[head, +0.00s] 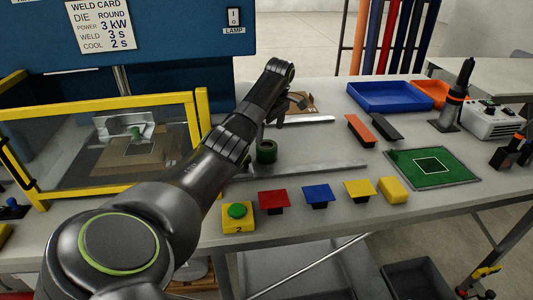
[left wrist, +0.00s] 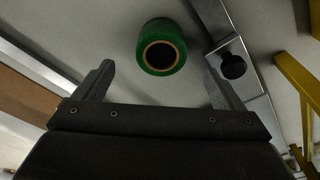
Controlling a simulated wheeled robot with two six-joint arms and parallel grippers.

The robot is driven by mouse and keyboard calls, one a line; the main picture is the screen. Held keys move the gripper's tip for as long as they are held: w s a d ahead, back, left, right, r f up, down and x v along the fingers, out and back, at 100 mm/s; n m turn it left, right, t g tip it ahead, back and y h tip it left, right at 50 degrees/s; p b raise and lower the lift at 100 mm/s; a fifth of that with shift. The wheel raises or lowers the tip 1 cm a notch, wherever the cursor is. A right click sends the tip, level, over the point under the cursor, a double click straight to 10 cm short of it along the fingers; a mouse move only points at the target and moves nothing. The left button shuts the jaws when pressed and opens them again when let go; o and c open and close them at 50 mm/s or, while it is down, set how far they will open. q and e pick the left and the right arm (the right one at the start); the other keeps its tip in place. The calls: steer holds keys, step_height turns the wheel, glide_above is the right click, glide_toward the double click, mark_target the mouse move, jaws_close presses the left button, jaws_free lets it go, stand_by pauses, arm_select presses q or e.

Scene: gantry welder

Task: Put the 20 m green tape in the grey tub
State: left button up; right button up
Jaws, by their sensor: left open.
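The green tape (head: 266,152) is a roll on the grey table, just right of my left forearm in the head view. In the left wrist view the green tape (left wrist: 148,56) shows end-on, with a tan ring around a dark core. My left gripper (head: 291,106) is open and empty. In the left wrist view the tape lies beyond and roughly between the fingertips of the left gripper (left wrist: 158,76), not between the fingers. A dark grey tub (head: 428,266) shows at the lower right, below the table's front edge. My right gripper is not in view.
A metal rail (head: 320,169) lies just in front of the tape. Red (head: 272,198), blue (head: 318,192) and yellow (head: 358,187) plates stand along the front. A blue tray (head: 390,97) is at the back. The yellow-framed welder guard (head: 203,112) stands left.

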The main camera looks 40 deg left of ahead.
mark_target(267, 145)
arm_select(q)
steer(key=f, duration=0.4)
steer(key=shift+a, duration=0.25)
steer(key=f, duration=0.2)
steer(key=a+f+p, duration=0.1)
steer(key=f, duration=0.2)
steer(key=shift+s, duration=0.15)
steer(key=shift+r, duration=0.1)
steer(key=c, duration=1.1)
steer(key=shift+c, duration=0.7)
steer(key=shift+r, duration=0.1)
